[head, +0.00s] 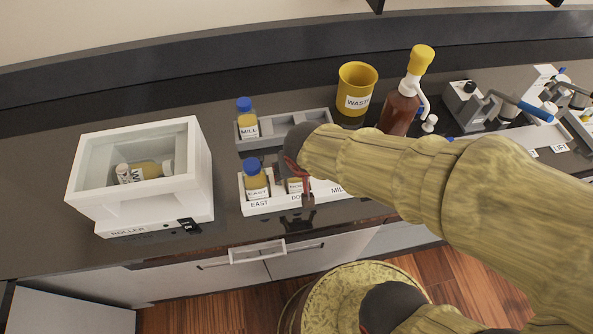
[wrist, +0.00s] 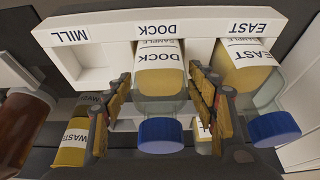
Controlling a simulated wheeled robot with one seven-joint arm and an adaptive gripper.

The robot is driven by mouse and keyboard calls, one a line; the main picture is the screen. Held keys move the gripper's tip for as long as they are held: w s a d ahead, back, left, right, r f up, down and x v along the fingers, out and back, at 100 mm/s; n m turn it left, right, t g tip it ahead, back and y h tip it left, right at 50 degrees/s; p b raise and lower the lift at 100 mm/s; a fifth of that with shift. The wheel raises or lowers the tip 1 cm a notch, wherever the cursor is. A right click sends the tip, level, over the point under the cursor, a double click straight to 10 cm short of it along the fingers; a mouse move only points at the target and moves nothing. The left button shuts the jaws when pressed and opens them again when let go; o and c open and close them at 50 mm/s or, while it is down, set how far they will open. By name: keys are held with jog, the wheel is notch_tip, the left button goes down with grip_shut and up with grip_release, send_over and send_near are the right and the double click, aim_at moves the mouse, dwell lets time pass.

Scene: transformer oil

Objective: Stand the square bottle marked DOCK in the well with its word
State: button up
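The square DOCK bottle (wrist: 160,85) has a blue cap (wrist: 160,136), yellow oil and a white label. It stands in the middle well of the white rack (wrist: 105,82), behind the word DOCK. In the head view only a small part of the bottle (head: 295,186) shows beside my gripper (head: 304,188). In the wrist view my gripper (wrist: 160,90) has one finger on each side of the bottle. The fingers look apart from it by narrow gaps. The EAST bottle (head: 256,180) stands in the EAST well. The MILL well (wrist: 85,65) is empty.
A grey tray (head: 290,124) behind the rack holds the MILL bottle (head: 247,125). A white roller box (head: 140,205) at left has a bottle (head: 148,171) lying inside. The yellow WASTE cup (head: 356,88) and a brown pump bottle (head: 398,108) stand at the back.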

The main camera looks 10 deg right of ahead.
jog(key=shift+o, duration=1.1)
jog(key=v, duration=1.2)
